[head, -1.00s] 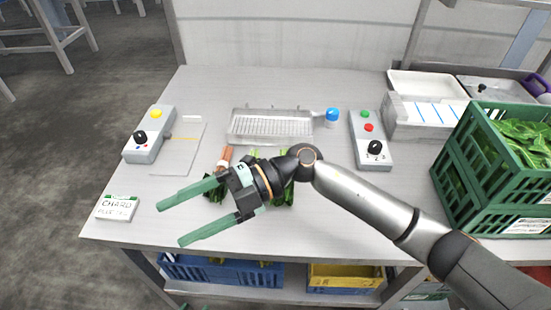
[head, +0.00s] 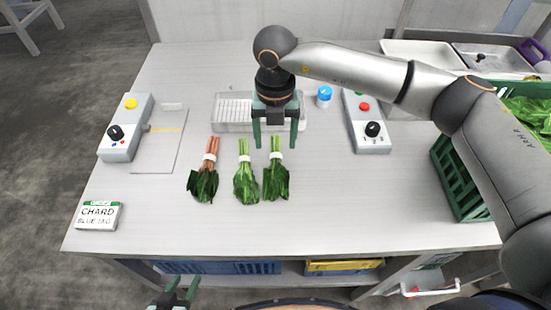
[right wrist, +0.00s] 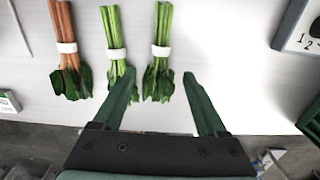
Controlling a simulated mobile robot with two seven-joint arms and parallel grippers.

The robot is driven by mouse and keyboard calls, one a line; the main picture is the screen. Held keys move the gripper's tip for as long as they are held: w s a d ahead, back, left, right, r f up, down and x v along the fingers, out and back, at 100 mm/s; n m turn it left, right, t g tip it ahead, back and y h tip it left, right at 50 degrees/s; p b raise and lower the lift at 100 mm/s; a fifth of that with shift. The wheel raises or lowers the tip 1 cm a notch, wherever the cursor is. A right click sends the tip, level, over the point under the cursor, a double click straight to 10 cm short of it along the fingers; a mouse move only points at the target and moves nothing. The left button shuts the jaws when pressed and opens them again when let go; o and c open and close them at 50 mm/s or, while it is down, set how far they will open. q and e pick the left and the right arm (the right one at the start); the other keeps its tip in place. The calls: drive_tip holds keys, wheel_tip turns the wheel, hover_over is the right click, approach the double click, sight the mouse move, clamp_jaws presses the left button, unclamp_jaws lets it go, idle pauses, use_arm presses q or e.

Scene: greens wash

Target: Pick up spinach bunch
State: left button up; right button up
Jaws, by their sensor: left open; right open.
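Three banded leafy bunches lie in a row on the steel table. The left bunch (head: 203,186) has reddish stems. The middle bunch (head: 246,186) and the right bunch (head: 276,183) have green stems; I cannot tell for certain which is spinach. My right gripper (head: 275,143) is open and empty, fingers pointing down by the stems of the right bunch. In the right wrist view the right bunch (right wrist: 163,30) lies ahead between the fingertips, and the middle bunch (right wrist: 110,25) is just left of them. My left gripper (head: 182,281) is open at the bottom edge, off the table.
A wire-racked tray (head: 234,112) lies behind the bunches, with a blue-capped item (head: 324,96) beside it. Control boxes stand left (head: 125,130) and right (head: 368,128). A chard label block (head: 98,215) is front left. A green crate (head: 457,180) is at right.

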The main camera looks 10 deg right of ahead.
sight(276, 159)
drive_tip(key=shift+f+p, duration=0.6)
drive_tip(key=shift+f, duration=3)
drive_tip(key=shift+d, duration=0.1)
clamp_jaws()
